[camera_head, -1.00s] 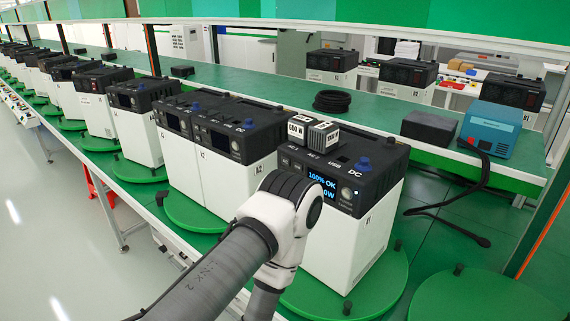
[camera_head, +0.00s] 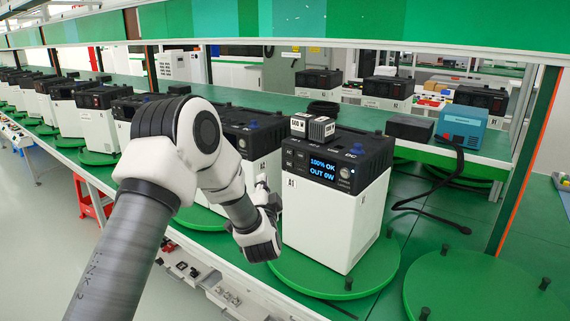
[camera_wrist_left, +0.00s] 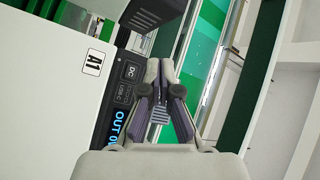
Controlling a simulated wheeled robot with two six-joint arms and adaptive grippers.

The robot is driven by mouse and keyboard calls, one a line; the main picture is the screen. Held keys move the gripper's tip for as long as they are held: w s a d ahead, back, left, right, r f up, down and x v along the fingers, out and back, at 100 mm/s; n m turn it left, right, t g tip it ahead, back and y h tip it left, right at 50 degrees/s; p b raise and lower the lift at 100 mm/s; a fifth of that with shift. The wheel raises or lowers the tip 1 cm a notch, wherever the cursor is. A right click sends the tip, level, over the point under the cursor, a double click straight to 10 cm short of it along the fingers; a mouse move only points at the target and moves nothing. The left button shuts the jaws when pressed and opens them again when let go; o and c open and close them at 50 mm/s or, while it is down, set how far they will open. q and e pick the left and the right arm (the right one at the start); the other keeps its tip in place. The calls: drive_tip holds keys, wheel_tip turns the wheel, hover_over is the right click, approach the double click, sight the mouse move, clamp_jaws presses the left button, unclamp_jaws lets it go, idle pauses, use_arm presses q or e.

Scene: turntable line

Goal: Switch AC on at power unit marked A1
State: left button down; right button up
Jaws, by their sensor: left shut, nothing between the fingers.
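The power unit marked A1 (camera_head: 320,215) is a white box with a black top on a green round turntable plate (camera_head: 300,280). Its lit display (camera_head: 322,170) reads "100% OK" and "OUT 0W". My left gripper (camera_head: 263,182) is beside the unit's left side, pointing up, shut and empty. In the left wrist view the shut fingers (camera_wrist_left: 160,68) are close to the unit's dark panel (camera_wrist_left: 122,88), with DC lettering and the A1 label (camera_wrist_left: 93,62) to their left. I cannot tell whether they touch it.
A similar unit (camera_head: 250,130) stands close behind my left gripper, in a row running back left. A blue box (camera_head: 461,128) and a dark box (camera_head: 409,127) stand on the shelf at right, with a black cable (camera_head: 440,205) hanging down. An empty green plate (camera_head: 480,295) lies front right.

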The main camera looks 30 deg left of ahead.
use_arm(q)
drive_tip(key=shift+n+y, duration=0.4)
drive_tip(key=shift+y, duration=0.1)
drive_tip(key=r, duration=0.2)
drive_tip(key=a+r, duration=0.1)
drive_tip(key=r, duration=0.1)
drive_tip(key=shift+w, duration=0.1)
approach(284, 148)
drive_tip(key=x, duration=0.4)
drive_tip(key=shift+a+r, duration=0.25)
drive_tip(key=shift+a, duration=0.4)
idle(0.3)
drive_tip(key=shift+w, duration=0.4)
drive_tip(key=shift+w+d, duration=0.1)
drive_tip(key=shift+w, duration=0.2)
idle(0.7)
drive_tip(key=shift+s, duration=0.75)
